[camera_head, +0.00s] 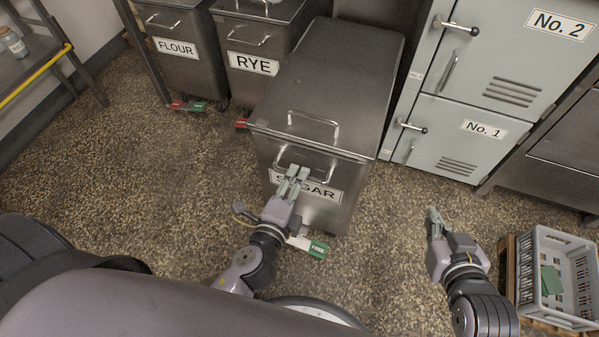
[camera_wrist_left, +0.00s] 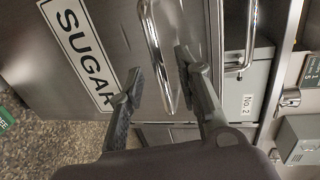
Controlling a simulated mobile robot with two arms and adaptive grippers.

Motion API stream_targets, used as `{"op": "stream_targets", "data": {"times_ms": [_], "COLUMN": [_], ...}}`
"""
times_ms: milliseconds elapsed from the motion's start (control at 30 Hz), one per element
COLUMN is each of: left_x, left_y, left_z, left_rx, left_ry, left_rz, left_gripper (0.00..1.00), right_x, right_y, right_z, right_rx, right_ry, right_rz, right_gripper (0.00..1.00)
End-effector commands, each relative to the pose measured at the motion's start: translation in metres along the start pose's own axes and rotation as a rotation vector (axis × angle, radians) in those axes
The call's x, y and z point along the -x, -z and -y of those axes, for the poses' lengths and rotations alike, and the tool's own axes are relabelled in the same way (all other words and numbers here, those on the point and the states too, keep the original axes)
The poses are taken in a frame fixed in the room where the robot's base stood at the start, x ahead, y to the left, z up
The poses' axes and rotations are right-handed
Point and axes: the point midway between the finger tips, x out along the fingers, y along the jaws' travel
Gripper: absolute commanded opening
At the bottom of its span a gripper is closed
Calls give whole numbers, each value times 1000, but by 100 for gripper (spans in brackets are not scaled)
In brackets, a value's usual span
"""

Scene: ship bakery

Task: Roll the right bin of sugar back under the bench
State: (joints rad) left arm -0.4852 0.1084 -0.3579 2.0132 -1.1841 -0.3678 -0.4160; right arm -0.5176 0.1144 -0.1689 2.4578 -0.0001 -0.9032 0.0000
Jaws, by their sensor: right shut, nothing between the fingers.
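The sugar bin (camera_head: 335,85) is a steel bin with a closed lid and a SUGAR label (camera_head: 318,190), standing further forward than the bins to its left. Its front handle (camera_head: 322,172) is a bent bar above the label. My left gripper (camera_head: 293,178) is at this front, partly covering the label. In the left wrist view its fingers (camera_wrist_left: 157,75) are apart, with the handle bar (camera_wrist_left: 158,55) between them; I cannot tell whether they touch it. A green tag (camera_head: 318,249) shows at the bin's foot. My right gripper (camera_head: 433,222) is shut and empty, right of the bin.
The flour bin (camera_head: 185,50) and rye bin (camera_head: 258,65) stand to the left, with red tags at their feet. Grey lockers (camera_head: 470,110) stand close on the right. A grey crate (camera_head: 545,245) sits at the lower right. The speckled floor (camera_head: 130,180) is clear at left.

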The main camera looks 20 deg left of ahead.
Motion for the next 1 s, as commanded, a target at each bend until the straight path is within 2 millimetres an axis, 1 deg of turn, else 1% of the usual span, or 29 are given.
{"op": "stream_targets", "data": {"times_ms": [100,300,700,1000], "left_x": [-11,-22,-26,-26], "left_y": [0,0,0,0], "left_z": [0,0,0,0], "left_rx": [0,1,0,1], "left_ry": [1,0,0,0], "left_rz": [0,0,0,0], "left_gripper": [31,31,31,11], "right_x": [0,1,1,1], "right_y": [-1,-4,-4,-4], "right_z": [0,0,-1,-1], "right_rx": [0,0,0,0], "right_ry": [-1,-1,-2,-2], "right_rz": [8,18,21,21], "right_gripper": [0,0,0,0]}}
